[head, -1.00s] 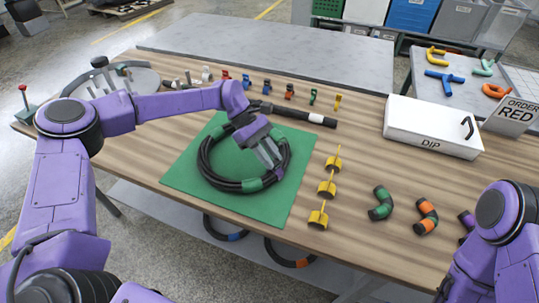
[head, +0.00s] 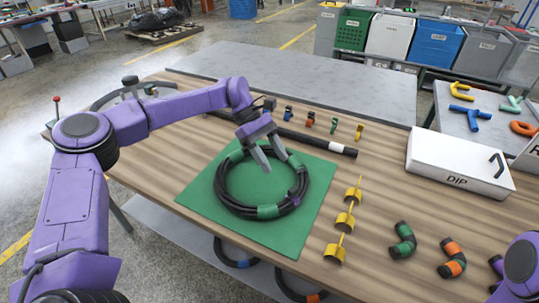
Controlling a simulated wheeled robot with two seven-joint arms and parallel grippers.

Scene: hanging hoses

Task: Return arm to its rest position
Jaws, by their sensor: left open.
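My left arm comes in from the left, and my left gripper (head: 268,163) is open and pointing down over the far part of the coiled black hose (head: 231,200). Its fingers look empty, and I cannot tell whether they touch the coil. The coil has green bands and lies on a green mat (head: 200,207) on the wooden table. Of my right arm only a purple link shows at the lower right edge; its gripper is out of view.
Yellow clips (head: 344,221) stand right of the mat, with green-banded (head: 402,240) and orange-banded (head: 453,259) elbow hoses beyond. A white DIP box (head: 458,165) is at right. A straight black hose (head: 318,143) and small coloured clips (head: 310,119) lie behind the coil.

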